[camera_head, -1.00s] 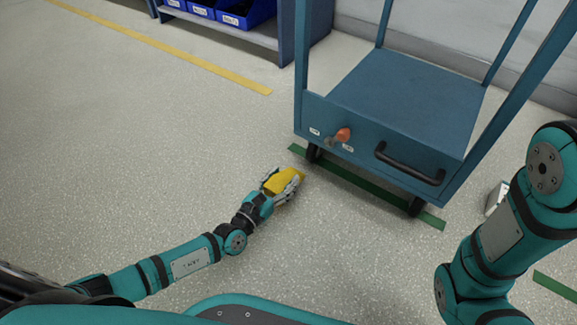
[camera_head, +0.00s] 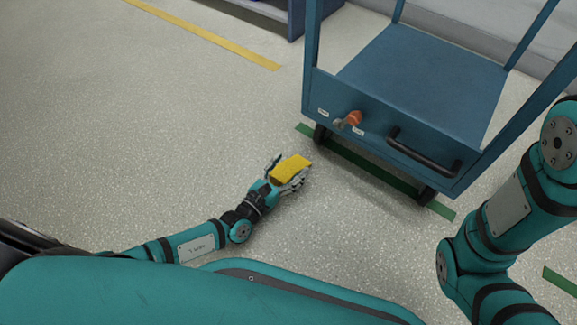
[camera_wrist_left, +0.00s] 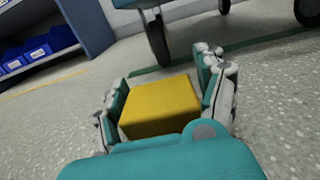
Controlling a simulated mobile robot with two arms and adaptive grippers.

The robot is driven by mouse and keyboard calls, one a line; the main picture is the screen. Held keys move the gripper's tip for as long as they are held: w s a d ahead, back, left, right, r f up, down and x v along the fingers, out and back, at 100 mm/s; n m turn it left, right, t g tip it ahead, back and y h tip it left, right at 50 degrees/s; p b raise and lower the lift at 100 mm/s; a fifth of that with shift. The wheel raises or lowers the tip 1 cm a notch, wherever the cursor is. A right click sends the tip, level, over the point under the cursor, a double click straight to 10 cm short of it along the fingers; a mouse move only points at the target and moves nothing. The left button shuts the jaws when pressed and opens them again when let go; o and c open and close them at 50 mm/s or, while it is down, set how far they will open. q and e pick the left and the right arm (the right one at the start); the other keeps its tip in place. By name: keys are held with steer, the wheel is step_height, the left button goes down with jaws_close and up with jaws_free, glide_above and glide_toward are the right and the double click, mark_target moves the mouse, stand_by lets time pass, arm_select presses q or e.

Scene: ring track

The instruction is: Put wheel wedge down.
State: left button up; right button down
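The yellow wheel wedge (camera_head: 291,168) is at the floor near the cart's front left wheel (camera_head: 321,134), a short way in front of it. My left gripper (camera_head: 286,172) is around the wedge with its fingers spread. In the left wrist view the wedge (camera_wrist_left: 160,106) lies between the two fingers, with a narrow gap showing at the right finger. The left gripper (camera_wrist_left: 163,95) looks open there. Whether the left finger touches the wedge is hard to tell. My right arm shows at the right, but its gripper is out of view.
The blue cart (camera_head: 425,85) stands just beyond, with a black handle (camera_head: 424,153) and an orange knob (camera_head: 354,118). A green floor strip (camera_head: 372,170) runs under its front wheels. A shelf with blue bins (camera_wrist_left: 40,48) stands back left. Floor to the left is clear.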

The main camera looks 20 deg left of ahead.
arm_select(q)
steer(key=shift+o, duration=0.2)
steer(key=shift+r, duration=0.1)
steer(key=shift+s+a+r, duration=0.1)
steer(key=shift+s+a, duration=0.05)
steer(key=shift+s, duration=0.15)
steer(key=p+v, duration=0.4)
steer(key=v, duration=0.6)
steer(key=shift+s+a+r+p, duration=0.1)
steer(key=shift+s+p, duration=0.2)
steer(key=shift+p, duration=0.05)
steer(key=shift+s+a, duration=0.1)
steer(key=shift+s, duration=0.25)
